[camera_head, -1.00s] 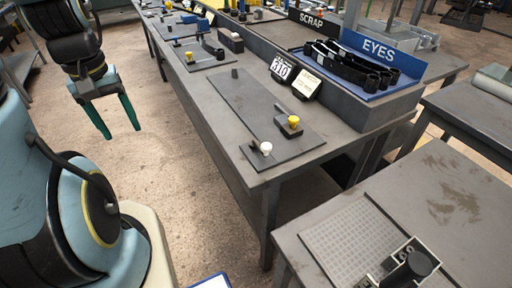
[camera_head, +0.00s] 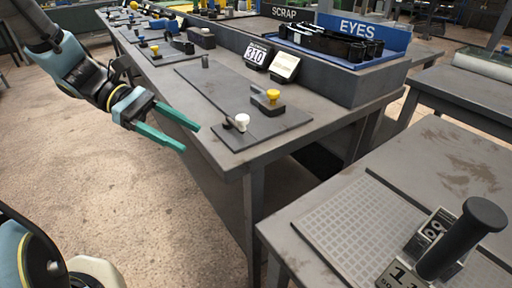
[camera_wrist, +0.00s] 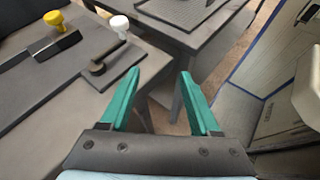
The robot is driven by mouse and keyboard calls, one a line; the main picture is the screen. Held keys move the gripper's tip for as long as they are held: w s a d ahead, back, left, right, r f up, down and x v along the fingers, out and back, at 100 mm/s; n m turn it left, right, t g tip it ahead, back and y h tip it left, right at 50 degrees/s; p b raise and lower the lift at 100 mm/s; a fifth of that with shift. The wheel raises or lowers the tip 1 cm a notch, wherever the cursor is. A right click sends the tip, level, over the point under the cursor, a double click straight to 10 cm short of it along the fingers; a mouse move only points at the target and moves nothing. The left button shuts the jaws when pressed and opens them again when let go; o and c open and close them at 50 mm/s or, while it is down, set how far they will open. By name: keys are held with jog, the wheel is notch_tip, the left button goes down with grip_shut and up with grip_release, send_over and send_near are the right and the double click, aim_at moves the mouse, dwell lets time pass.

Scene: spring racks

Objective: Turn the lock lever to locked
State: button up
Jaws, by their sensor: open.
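A lever with a white knob (camera_head: 242,122) sits at the near end of a dark plate (camera_head: 205,92) on the long bench. In the wrist view its white knob (camera_wrist: 119,23) and dark arm with a round pivot (camera_wrist: 98,69) show at upper left. A black block with a yellow knob (camera_head: 272,97) stands beside it; this yellow knob (camera_wrist: 54,18) also shows in the wrist view. I cannot tell which of the two is the lock lever. My gripper (camera_head: 192,138) is open and empty, with teal fingers left of the bench's near end. It touches neither knob.
A second table (camera_head: 440,150) at right holds a perforated mat (camera_head: 350,225) and a black cylinder fixture (camera_head: 465,238). Open floor lies left of the bench.

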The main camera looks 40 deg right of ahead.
jog(key=d+g+h+b, duration=0.1)
jog(key=d, duration=0.1)
jog(key=d+n+g+h+b, duration=0.1)
jog(key=d, duration=0.1)
jog(key=d+g+h+b, duration=0.1)
jog(key=d, duration=0.1)
jog(key=shift+w+n+h+b, duration=0.3)
jog(key=shift+n+b, duration=0.05)
jog(key=shift+n, duration=0.05)
jog(key=shift+w+d+r+h, duration=0.1)
jog(key=shift+d+r+h, duration=0.1)
jog(key=shift+h, duration=0.1)
jog(key=shift+d+r, duration=0.15)
jog(key=shift+d, duration=0.05)
jog(key=x, duration=1)
jog(key=shift+s+r, duration=0.2)
jog(key=shift+s, duration=0.15)
jog(key=shift+c, duration=0.3)
grip_shut()
